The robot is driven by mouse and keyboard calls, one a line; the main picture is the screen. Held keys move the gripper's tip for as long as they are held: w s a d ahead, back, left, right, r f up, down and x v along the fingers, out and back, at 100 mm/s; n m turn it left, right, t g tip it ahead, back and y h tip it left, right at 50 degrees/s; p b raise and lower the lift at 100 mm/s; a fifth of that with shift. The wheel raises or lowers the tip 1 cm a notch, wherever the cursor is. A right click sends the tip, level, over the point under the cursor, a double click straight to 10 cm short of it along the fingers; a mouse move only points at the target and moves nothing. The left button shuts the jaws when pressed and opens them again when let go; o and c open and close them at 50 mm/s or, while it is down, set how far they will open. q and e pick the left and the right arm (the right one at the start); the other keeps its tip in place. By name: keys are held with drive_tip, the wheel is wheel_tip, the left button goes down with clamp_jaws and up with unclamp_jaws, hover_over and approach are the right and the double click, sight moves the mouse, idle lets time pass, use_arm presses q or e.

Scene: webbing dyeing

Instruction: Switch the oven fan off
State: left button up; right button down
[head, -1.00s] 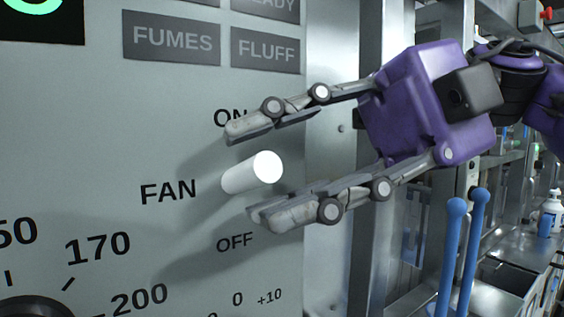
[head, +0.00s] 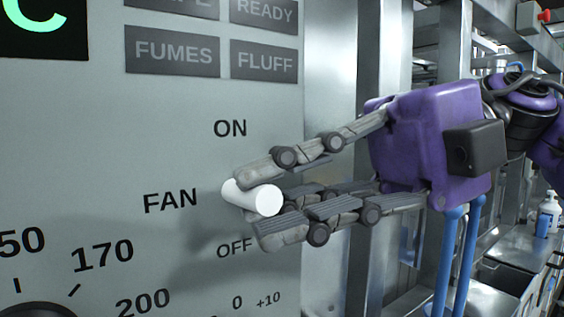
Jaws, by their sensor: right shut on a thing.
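The fan switch (head: 252,198) is a white cylindrical lever on the grey control panel (head: 100,130), right of the word FAN, between the ON label (head: 230,129) above and the OFF label (head: 234,248) below. Its tip now points slightly downward to the right. My right gripper (head: 268,206) comes in from the right, its fingers above and below the lever, shut on it. Part of the lever's side is hidden by the fingers. My left gripper is not in view.
Dark indicator tiles, FUMES (head: 174,54) and FLUFF (head: 264,62), sit above. A dial (head: 35,310) with temperature numbers is at the lower left. Blue-handled levers (head: 457,265), a white bottle (head: 551,203) and a red button (head: 544,16) are at the right.

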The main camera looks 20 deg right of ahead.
drive_tip(key=shift+f+n+y, duration=0.3)
drive_tip(key=shift+n, duration=0.4)
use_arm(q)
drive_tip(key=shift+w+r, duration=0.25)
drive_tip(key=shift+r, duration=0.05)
use_arm(e)
drive_tip(key=shift+t, duration=0.3)
drive_tip(key=c, duration=1.9)
unclamp_jaws()
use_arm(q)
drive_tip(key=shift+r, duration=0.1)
use_arm(e)
drive_tip(key=shift+o, duration=1.1)
drive_tip(key=shift+f, duration=0.1)
drive_tip(key=d+r, duration=0.2)
drive_tip(key=d, duration=1)
